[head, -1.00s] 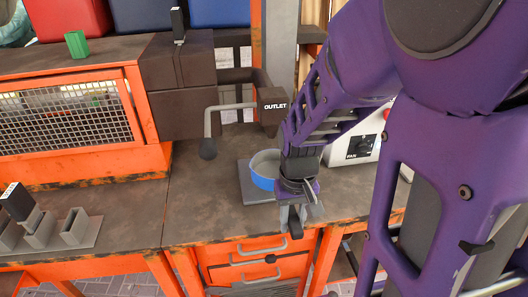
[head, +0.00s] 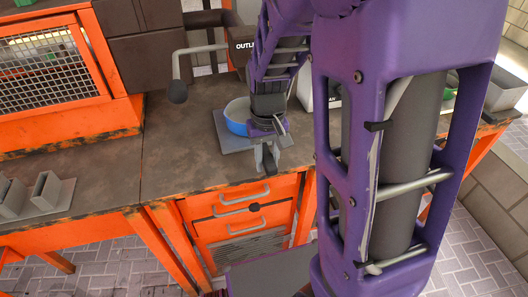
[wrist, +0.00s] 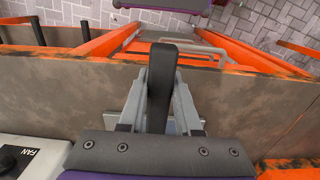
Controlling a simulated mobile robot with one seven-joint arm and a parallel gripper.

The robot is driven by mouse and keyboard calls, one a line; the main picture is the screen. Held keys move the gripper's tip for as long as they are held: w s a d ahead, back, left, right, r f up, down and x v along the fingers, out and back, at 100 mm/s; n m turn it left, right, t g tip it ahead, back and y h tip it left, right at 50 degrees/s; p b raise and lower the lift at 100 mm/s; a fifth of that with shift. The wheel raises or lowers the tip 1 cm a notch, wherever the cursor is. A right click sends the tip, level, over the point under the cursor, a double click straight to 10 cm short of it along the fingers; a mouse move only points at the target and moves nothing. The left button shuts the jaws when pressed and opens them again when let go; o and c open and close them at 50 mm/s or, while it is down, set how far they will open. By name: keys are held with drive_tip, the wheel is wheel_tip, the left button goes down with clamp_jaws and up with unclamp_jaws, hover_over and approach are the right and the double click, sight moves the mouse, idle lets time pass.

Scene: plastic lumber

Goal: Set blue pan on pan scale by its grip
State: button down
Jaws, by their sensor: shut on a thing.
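The blue pan (head: 236,116), with a grey inside, is over a flat grey plate, the pan scale (head: 222,134), on the brown bench. I cannot tell whether the pan touches the plate or hangs just above it. My gripper (head: 267,160) is at the pan's near right side, by the bench's front edge. It is shut on the pan's dark grip (wrist: 161,85), which shows between the two grey fingers in the wrist view. The pan's right part is hidden behind my wrist in the head view, and its bowl is out of the wrist view.
An outlet lever (head: 177,70) hangs at the back left above the bench. A white box with a fan switch (wrist: 22,158) stands beside my wrist. Orange drawers (head: 240,210) lie below the front edge. The bench left of the plate is clear.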

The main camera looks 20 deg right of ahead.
drive_tip(key=c, duration=0.5)
unclamp_jaws()
